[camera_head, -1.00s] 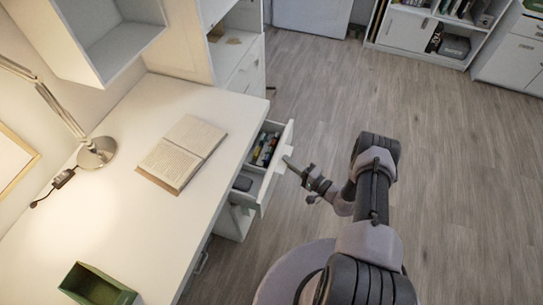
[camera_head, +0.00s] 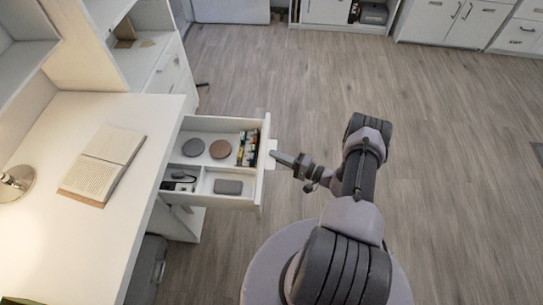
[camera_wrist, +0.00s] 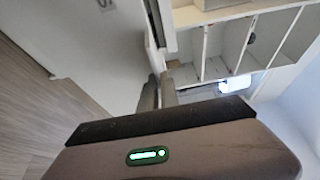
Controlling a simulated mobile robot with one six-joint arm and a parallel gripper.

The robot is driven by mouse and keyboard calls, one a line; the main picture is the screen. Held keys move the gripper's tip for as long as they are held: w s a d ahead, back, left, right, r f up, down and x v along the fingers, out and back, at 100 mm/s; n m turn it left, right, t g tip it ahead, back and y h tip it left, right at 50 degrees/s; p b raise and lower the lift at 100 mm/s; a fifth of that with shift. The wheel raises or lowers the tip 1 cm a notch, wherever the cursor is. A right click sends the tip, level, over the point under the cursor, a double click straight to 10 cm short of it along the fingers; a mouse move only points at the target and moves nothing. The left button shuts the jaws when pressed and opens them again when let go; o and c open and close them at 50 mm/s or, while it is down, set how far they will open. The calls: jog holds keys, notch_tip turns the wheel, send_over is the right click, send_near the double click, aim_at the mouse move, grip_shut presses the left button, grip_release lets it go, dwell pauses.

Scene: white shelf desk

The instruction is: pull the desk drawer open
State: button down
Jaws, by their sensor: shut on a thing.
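The white desk drawer (camera_head: 261,192) stands far out from under the desk top in the head view. Its inside is in plain sight, with dividers, two round discs, a grey case and several small coloured items. My gripper (camera_head: 276,157) is at the middle of the drawer's front, on its outer side. It is shut on the drawer handle, which the gripper mostly hides. In the wrist view the dark fingers (camera_wrist: 158,92) reach to a pale edge, and the grip itself is hard to make out.
The white desk top (camera_head: 85,245) is on the left, with an open book (camera_head: 103,165) and a lamp base (camera_head: 14,183). White cabinets (camera_head: 440,22) stand along the back. The wooden floor (camera_head: 450,150) to the right of my arm is clear.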

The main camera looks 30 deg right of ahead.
jog(key=shift+s+d, duration=0.4)
jog(key=shift+d, duration=0.1)
jog(key=c, duration=1.9)
grip_release()
jog(key=p+v, duration=0.2)
jog(key=v, duration=1.5)
jog(key=shift+s, duration=0.2)
